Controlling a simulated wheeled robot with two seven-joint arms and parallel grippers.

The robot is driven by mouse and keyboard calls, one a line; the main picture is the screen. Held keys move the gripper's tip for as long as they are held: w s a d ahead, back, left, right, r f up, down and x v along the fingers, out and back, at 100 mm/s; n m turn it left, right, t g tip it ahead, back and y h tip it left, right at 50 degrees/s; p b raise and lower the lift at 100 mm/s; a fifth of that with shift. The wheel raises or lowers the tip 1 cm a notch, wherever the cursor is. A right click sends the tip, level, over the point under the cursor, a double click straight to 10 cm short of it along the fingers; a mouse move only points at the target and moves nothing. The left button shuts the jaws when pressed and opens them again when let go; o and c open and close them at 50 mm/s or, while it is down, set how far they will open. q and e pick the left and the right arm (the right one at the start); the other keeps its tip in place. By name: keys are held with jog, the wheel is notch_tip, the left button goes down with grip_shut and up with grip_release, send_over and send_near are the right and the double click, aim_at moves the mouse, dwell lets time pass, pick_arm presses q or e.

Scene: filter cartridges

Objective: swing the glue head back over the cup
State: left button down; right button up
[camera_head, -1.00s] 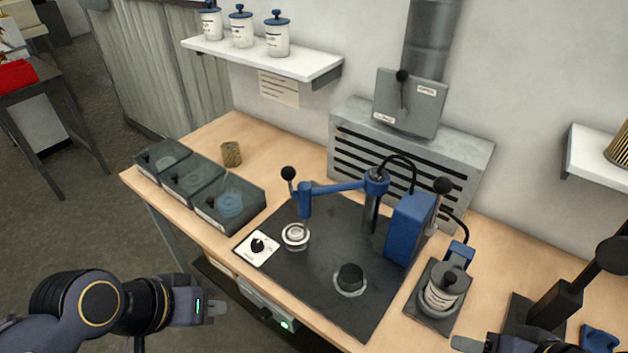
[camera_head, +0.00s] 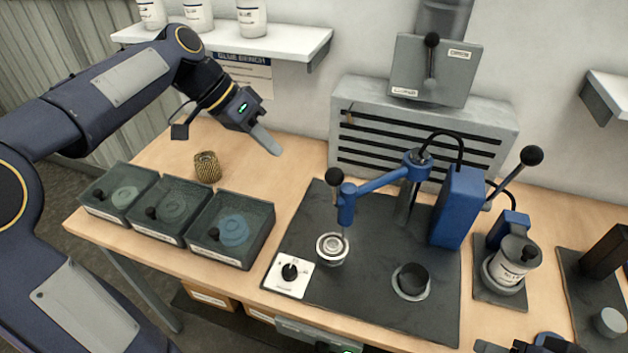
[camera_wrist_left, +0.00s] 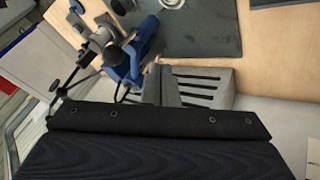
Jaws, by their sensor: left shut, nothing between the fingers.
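The blue glue head (camera_head: 346,205) hangs at the left end of a blue swing arm (camera_head: 383,184), with a black ball knob (camera_head: 335,175) on top. It stands over a round metal nest (camera_head: 332,248) on the dark mat. The dark cup (camera_head: 412,281) sits to the right on the same mat, apart from the head. The left wrist view shows the blue press (camera_wrist_left: 128,60). Part of my right gripper (camera_head: 530,347) shows at the bottom edge; its fingers are unclear.
Dark trays (camera_head: 232,228) with coloured rings stand at the left, with a mesh cartridge (camera_head: 207,166) behind them. A dial plate (camera_head: 292,274) lies beside the nest. A glue pot (camera_head: 510,264) stands right of the press. A shelf (camera_head: 290,45) with jars hangs above.

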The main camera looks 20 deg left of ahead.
pick_arm(q)
jog(key=shift+w, duration=0.1)
dwell(0.3)
jog(key=d+f+p, duration=0.1)
jog(key=d+f, duration=0.6)
jog(key=d, duration=0.2)
jog(key=shift+d+f, duration=0.25)
jog(key=shift+f, duration=0.15)
